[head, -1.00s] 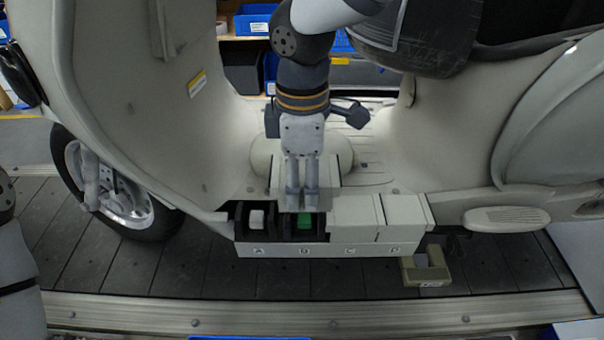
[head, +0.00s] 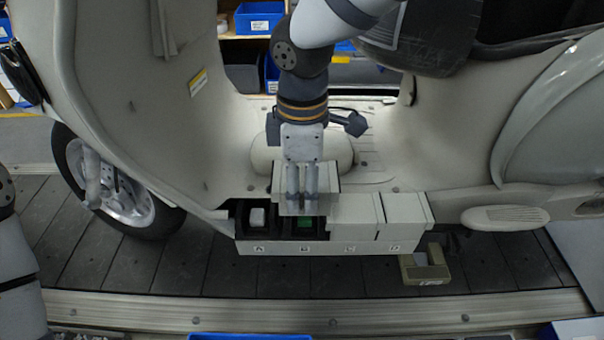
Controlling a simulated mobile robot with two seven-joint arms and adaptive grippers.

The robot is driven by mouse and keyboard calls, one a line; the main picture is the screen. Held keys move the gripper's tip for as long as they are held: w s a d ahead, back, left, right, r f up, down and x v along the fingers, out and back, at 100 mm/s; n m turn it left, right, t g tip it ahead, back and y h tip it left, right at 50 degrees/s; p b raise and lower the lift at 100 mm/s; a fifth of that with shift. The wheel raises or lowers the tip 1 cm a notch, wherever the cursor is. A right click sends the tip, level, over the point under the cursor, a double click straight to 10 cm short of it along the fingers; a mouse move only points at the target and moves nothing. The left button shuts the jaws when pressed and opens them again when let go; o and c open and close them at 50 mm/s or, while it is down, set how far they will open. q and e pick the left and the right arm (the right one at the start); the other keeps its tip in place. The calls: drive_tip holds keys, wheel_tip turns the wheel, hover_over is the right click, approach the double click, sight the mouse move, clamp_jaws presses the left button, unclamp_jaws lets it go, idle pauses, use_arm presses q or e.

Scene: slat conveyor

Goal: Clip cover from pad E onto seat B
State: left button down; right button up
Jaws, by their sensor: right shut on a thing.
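My right gripper (head: 301,205) comes down from above, shut on a light grey cover (head: 328,182). It holds the cover over seat B (head: 304,233) in the row of seats on the scooter's near side. Seat B is open and shows a green part inside its dark frame; the cover and fingers partly hide it. I cannot tell whether the cover touches the seat. A tan, U-shaped holder (head: 424,272) at the lower right looks empty; its label is too small to read, so I cannot tell whether it is pad E. My left gripper is out of view.
Light grey covers sit on seat C (head: 356,214) and seat D (head: 404,211), close right of B. The scooter's body (head: 120,100) rises on both sides. Conveyor slats (head: 180,265) lie below.

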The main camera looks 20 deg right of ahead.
sight(302, 209)
drive_tip(key=shift+f+b, duration=0.35)
drive_tip(key=shift+f, duration=2.8)
drive_tip(key=shift+f, duration=0.5)
drive_tip(key=o, duration=1.3)
drive_tip(key=shift+r, duration=0.15)
